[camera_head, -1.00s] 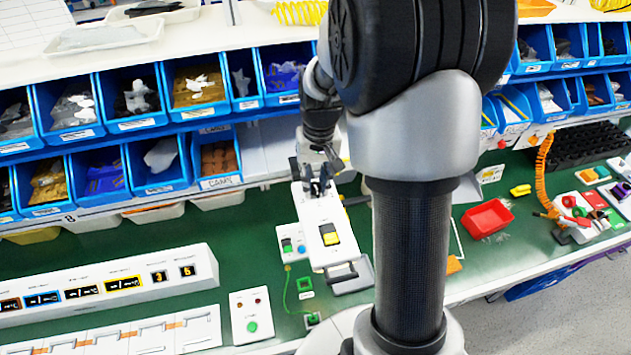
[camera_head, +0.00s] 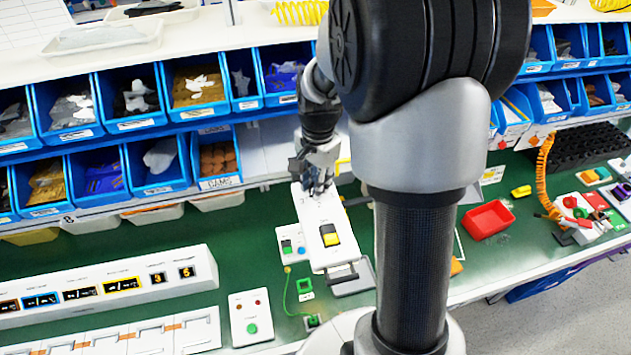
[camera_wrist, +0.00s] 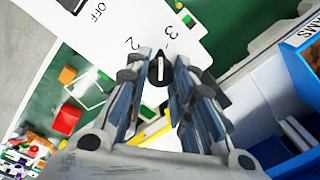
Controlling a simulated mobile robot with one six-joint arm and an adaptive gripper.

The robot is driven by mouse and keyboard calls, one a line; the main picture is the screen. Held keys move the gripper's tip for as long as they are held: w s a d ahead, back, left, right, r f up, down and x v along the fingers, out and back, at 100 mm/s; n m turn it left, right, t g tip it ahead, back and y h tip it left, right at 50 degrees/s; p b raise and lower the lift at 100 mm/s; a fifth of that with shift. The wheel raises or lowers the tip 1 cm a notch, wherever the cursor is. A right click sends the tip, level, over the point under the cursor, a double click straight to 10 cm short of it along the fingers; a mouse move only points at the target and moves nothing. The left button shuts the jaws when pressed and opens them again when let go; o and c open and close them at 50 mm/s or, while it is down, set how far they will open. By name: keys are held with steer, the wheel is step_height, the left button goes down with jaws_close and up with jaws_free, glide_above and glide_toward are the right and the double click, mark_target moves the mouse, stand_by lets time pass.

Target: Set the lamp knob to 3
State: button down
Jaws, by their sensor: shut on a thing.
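The lamp knob (camera_wrist: 160,70) is black with a white pointer line, on the far end of a white panel (camera_wrist: 110,45). Its narrow end points up in the wrist view, between the printed 2 and 3, close to the tick by the 3. An OFF label is further left. My gripper (camera_wrist: 159,66) has a finger on each side of the knob and is shut on it. In the head view my gripper (camera_head: 318,185) is at the panel's far end and hides the knob. The panel (camera_head: 312,215) carries a yellow rocker (camera_head: 331,237) nearer the camera.
A small box with coloured buttons (camera_head: 291,243) stands close left of the panel. Blue bins (camera_head: 210,160) line the shelf behind. A red tray (camera_head: 488,219) lies to the right. Green bench top is free left of the button box.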

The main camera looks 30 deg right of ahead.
steer(key=shift+m, duration=1.3)
steer(key=c, duration=1.3)
jaws_free()
steer(key=shift+c, duration=0.2)
step_height(320, 180, up, 12)
steer(key=shift+s, duration=0.25)
